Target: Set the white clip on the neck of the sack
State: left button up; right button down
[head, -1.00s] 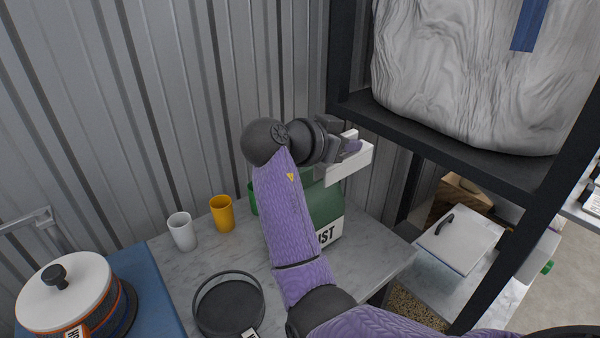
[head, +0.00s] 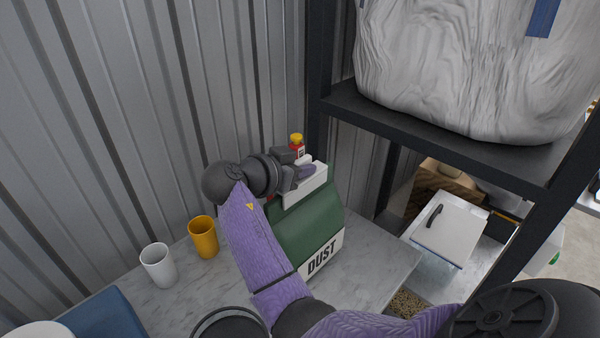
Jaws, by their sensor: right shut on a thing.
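The sack (head: 306,232) is dark green with a white band reading DUST, and it stands upright on the marble counter. My right gripper (head: 303,176) is shut on the white clip (head: 303,187), a pale bar. The clip lies across the top of the sack in the picture. The sack's neck is hidden behind the clip and gripper, so I cannot tell whether the clip is around it or only in front of it. My left gripper is not in view.
A white cup (head: 158,266) and a yellow cup (head: 203,238) stand left of my arm on the counter (head: 375,270). A red bottle with a yellow cap (head: 297,145) is behind the clip. A dark shelf (head: 430,135) bearing a big pale bundle is at right.

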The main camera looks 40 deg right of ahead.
jog(key=shift+f, duration=0.3)
jog(key=c, duration=0.6)
grip_release()
jog(key=v, duration=1.2)
jog(key=shift+r, duration=0.1)
